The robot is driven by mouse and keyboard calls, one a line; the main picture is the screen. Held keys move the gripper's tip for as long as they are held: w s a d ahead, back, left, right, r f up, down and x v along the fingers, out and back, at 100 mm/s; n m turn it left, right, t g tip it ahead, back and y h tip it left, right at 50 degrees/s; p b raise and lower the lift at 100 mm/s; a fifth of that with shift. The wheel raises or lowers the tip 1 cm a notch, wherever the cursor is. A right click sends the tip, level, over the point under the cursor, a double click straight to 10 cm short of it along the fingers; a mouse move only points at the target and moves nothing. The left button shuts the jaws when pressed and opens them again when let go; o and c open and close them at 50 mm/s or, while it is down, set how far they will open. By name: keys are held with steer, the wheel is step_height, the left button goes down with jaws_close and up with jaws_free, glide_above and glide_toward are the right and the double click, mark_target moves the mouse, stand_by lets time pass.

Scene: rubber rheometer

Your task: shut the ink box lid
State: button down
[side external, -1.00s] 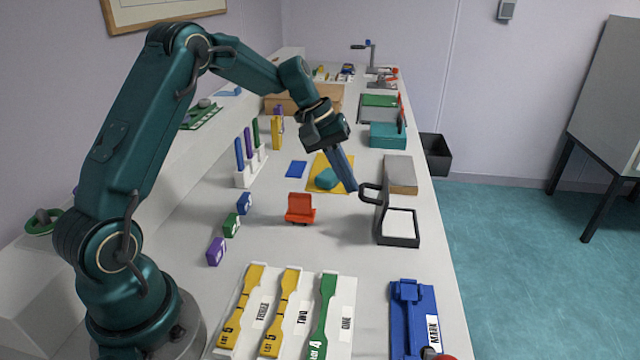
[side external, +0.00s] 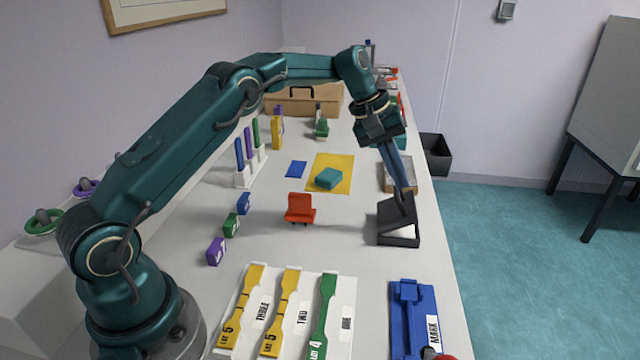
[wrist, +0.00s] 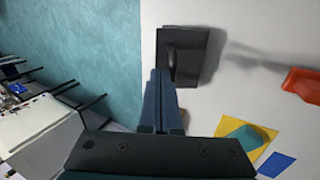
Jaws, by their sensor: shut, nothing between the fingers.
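The ink box (side external: 398,241) is a small black box near the right edge of the bench. Its dark lid (side external: 391,215) is tilted down over it, partly shut, with a sliver of the white pad still showing under it. My gripper (side external: 406,192) is shut and empty, pointing down with its fingertips at the lid, apparently against it. In the wrist view the dark lid (wrist: 186,50) lies just beyond my blue fingertips (wrist: 160,72), which hide part of its near side.
An orange-red holder (side external: 300,208) stands left of the box. A teal block (side external: 328,178) sits on a yellow sheet (side external: 343,165) behind. A blue fixture (side external: 412,320) lies in front. The bench between the holder and the box is clear.

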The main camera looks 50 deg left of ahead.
mark_target(395, 198)
steer(key=shift+w+d+f, duration=0.3)
steer(key=shift+w+d, duration=0.25)
steer(key=shift+d, duration=0.05)
steer(key=shift+w, duration=0.1)
steer(key=v, duration=0.4)
steer(key=shift+a+r, duration=0.1)
steer(key=shift+r, duration=0.3)
steer(key=shift+s+d+f+n+g+h, duration=0.2)
steer(key=shift+s+d+f+n+h, duration=0.1)
steer(key=shift+s+d+n+h, duration=0.15)
steer(key=shift+s+d+f+n+g+h, duration=0.2)
steer(key=shift+s+d+f+n+h, duration=0.15)
steer(key=shift+s+n+h, duration=0.2)
steer(key=s+a+r+n+t+h, duration=0.1)
steer(key=s+a+n+t+h, duration=0.2)
steer(key=a+n, duration=0.4)
steer(key=s+a+r+n+t+h, duration=0.1)
steer(key=s+a+n+t, duration=0.2)
steer(key=s+a+n, duration=0.45)
steer(key=w+d+f+n, duration=0.2)
steer(key=w+d+f, duration=0.4)
steer(key=w+d, duration=0.4)
steer(key=shift+d+f, duration=0.35)
steer(key=shift+d, duration=0.05)
